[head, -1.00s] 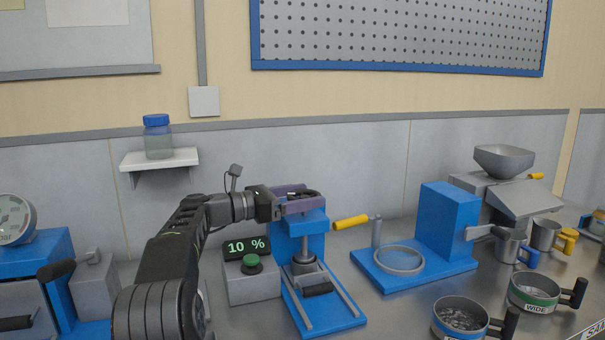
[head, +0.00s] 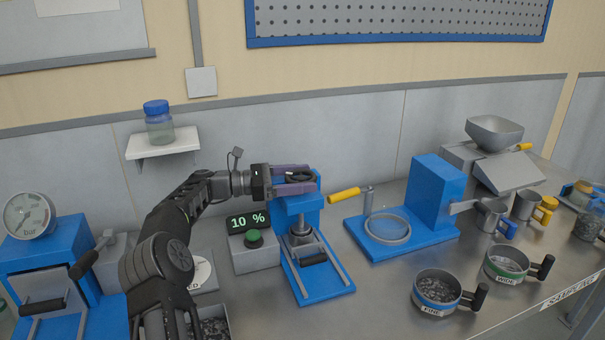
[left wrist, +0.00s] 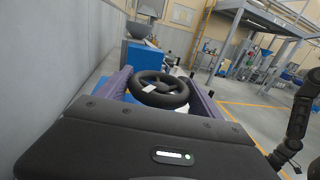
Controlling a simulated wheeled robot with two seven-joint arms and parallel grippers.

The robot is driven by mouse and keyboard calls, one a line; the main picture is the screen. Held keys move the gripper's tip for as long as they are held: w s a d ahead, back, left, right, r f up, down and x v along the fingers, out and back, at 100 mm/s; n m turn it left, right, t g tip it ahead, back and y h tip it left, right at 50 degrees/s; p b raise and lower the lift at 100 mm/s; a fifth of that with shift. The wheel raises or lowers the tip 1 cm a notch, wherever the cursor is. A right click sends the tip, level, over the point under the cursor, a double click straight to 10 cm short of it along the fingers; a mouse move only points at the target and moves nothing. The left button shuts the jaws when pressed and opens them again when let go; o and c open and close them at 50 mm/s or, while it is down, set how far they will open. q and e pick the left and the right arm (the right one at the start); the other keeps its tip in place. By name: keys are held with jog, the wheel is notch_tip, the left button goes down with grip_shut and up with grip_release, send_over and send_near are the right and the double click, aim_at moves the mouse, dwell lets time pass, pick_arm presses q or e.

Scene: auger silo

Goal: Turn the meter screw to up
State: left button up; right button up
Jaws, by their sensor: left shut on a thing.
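A black handwheel (head: 300,176) sits on top of a blue screw stand (head: 298,205) in the head view; it is probably the meter screw. My left gripper (head: 296,181) reaches in level from the left, its purple fingers shut on the wheel from both sides. In the left wrist view the wheel (left wrist: 160,90) lies between the fingers, with a white mark on its near side. The fingers hide part of its rim. A grey box with a green button (head: 254,238) stands left of the stand, its display (head: 247,221) reading 10 %. My right gripper is not in view.
A blue stand with a ring (head: 387,228) and a yellow-handled lever (head: 344,195) are to the right. Pans labelled FINE (head: 436,290) and WIDE (head: 505,264) sit near the front edge. A gauge press (head: 45,255) is at left. Bench in front of the screw stand is clear.

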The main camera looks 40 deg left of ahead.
pick_arm(q)
jog(key=shift+r, duration=0.15)
jog(key=o, duration=1)
jog(key=shift+s+a, duration=0.1)
jog(key=shift+o, duration=1.4)
jog(key=shift+s+a+r, duration=0.1)
jog(key=shift+s, duration=0.05)
jog(key=shift+o, duration=0.5)
jog(key=p+v, duration=0.1)
jog(key=v, duration=0.6)
jog(key=shift+s+a+p, duration=0.3)
